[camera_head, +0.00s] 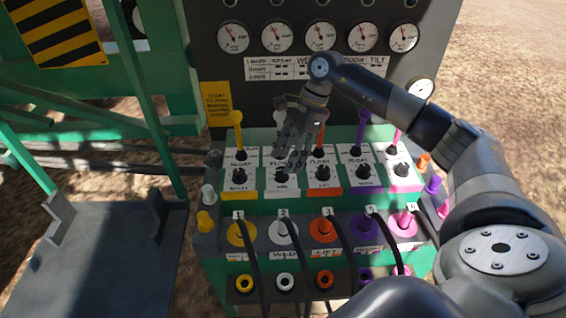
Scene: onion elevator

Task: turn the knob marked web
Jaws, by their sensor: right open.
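A row of black knobs sits on white plates along the green control panel (262,205). The second knob from the left (282,177) has a white label strip below it, too small to read surely, so I cannot confirm which knob is marked web. My right gripper (290,160) comes in from the right and points down, open, just above and behind that second knob. I see no clear contact. Its fingers partly hide the plate and the lever behind. My left gripper is not in view.
Upright levers stand behind the knobs, including a yellow one (238,130) and a purple one (362,130). Black hoses (254,265) plug into coloured sockets in front. Round gauges (320,36) line the dark board above. A dark platform (110,255) lies left.

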